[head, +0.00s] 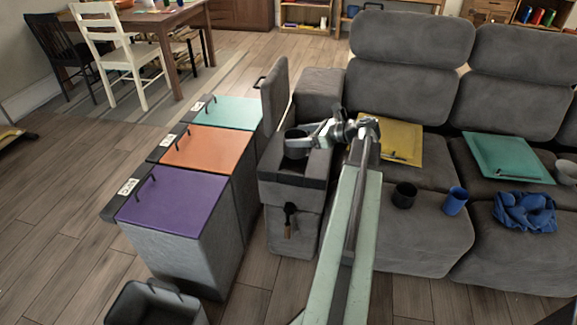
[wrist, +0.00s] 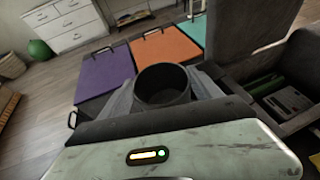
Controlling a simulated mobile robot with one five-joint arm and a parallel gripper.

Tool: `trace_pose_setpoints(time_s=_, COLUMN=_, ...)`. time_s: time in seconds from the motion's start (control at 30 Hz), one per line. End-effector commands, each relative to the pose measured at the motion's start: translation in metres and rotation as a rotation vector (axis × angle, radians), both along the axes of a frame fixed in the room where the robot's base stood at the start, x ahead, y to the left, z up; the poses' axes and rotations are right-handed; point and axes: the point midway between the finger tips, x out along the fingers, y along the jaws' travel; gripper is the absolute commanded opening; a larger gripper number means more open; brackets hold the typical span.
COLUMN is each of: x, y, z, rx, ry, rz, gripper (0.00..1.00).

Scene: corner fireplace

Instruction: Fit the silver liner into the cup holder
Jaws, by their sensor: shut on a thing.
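My gripper (head: 306,142) is shut around a dark grey, open-topped cup-shaped liner (head: 296,150). In the wrist view the liner (wrist: 162,92) stands roughly upright between the two fingers, its round mouth facing up and looking empty. It looks dark rather than silver. The cup holder's opening is not clearly visible; the liner and gripper cover that area. I cannot tell whether the liner's bottom is inside the console or above it.
Purple (head: 172,198), orange (head: 208,148) and turquoise (head: 228,111) lidded bins stand left of the console. A raised grey lid (head: 274,92) stands behind it. The sofa seat holds a black cup (head: 404,195), a blue cup (head: 454,201), a grey cup (head: 566,172) and a blue cloth (head: 524,211).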

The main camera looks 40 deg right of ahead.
Motion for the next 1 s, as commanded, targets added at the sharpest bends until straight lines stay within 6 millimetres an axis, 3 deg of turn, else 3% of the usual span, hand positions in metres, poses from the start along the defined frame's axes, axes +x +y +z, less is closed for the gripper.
trace_pose_setpoints(time_s=0.17, x=-0.002, y=-0.001, z=-0.003, rx=0.000, ry=0.000, rz=-0.004, gripper=0.12)
trace_pose_setpoints(time_s=0.5, x=-0.007, y=-0.007, z=-0.066, rx=0.000, ry=0.000, rz=-0.014, gripper=0.12)
trace_pose_setpoints(time_s=0.67, x=-0.007, y=-0.008, z=-0.065, rx=0.000, ry=0.000, rz=-0.016, gripper=0.12)
trace_pose_setpoints(time_s=0.9, x=-0.008, y=-0.008, z=-0.102, rx=-0.001, ry=0.000, rz=-0.017, gripper=0.12)
trace_pose_setpoints(time_s=1.0, x=-0.008, y=-0.009, z=-0.103, rx=-0.001, ry=0.000, rz=-0.017, gripper=0.12)
